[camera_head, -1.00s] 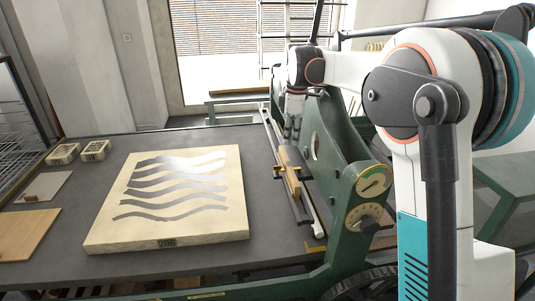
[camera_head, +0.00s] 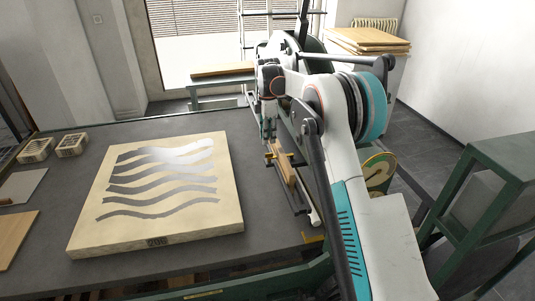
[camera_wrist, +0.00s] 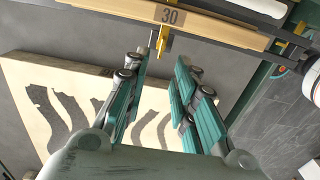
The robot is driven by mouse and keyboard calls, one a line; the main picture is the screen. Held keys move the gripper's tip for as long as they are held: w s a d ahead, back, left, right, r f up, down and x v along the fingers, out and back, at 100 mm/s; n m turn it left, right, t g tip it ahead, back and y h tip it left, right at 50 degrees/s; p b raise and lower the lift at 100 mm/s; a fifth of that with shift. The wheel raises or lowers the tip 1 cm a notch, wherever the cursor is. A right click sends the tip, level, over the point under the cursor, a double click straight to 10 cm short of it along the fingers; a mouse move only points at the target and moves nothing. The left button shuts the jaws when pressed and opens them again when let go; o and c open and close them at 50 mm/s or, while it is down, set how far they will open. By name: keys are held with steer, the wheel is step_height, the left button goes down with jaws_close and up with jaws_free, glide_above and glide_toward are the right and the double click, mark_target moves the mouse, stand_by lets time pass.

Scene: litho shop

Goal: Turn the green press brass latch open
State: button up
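A small yellow brass piece (camera_wrist: 165,42), which looks like the latch, sits by a wooden bar (camera_wrist: 185,17) marked 30 in the wrist view. My gripper (camera_wrist: 163,68) has its teal fingers apart, with nothing between the tips. The brass piece is just beyond the fingertips, roughly in line with the gap; I see no contact. The latch is hard to make out there.
A pale stone slab (camera_head: 90,232) with dark wavy bands lies on the grey bed (camera_head: 270,222), left of the bar. Two small boxes (camera_head: 54,148) and a wooden board (camera_head: 14,238) lie at the left. A green frame (camera_head: 490,190) stands at the right.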

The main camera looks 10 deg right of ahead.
mark_target(271, 157)
step_height(271, 157, down, 8)
steer(key=shift+r+b, duration=0.2)
steer(key=shift+b, duration=0.75)
jaws_close()
